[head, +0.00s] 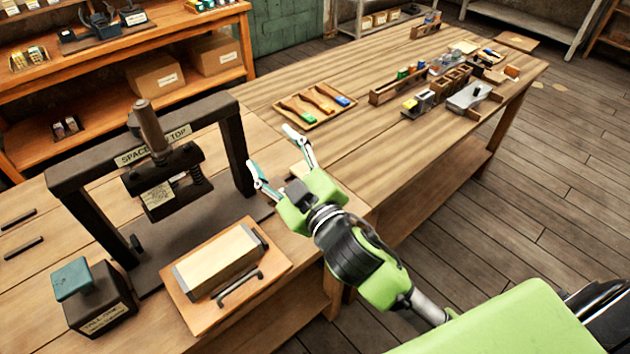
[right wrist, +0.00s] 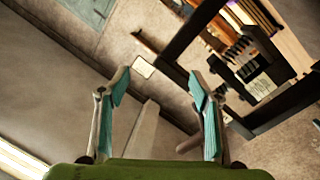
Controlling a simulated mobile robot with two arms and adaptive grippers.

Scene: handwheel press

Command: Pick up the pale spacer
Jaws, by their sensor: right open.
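My right gripper (head: 276,158) is open and empty, its fingers spread above the table to the right of the press. In the right wrist view its two teal-padded fingers (right wrist: 162,92) stand wide apart. A small pale piece (head: 298,169) shows partly behind the gripper on the table; it may be the pale spacer, but the gripper hides much of it. A larger pale block (head: 218,264) with dark ends lies on a wooden board (head: 200,318) in front of the press. A pale, long shape (right wrist: 146,128) shows between the fingers in the wrist view; I cannot tell what it is. My left gripper is out of view.
The dark press frame (head: 236,150) stands left of my right gripper. A dark block with a teal top (head: 72,280) stands at front left. A tray with tools (head: 316,103) lies beyond the gripper. Small racks (head: 440,88) stand at the far right. The middle tabletop is clear.

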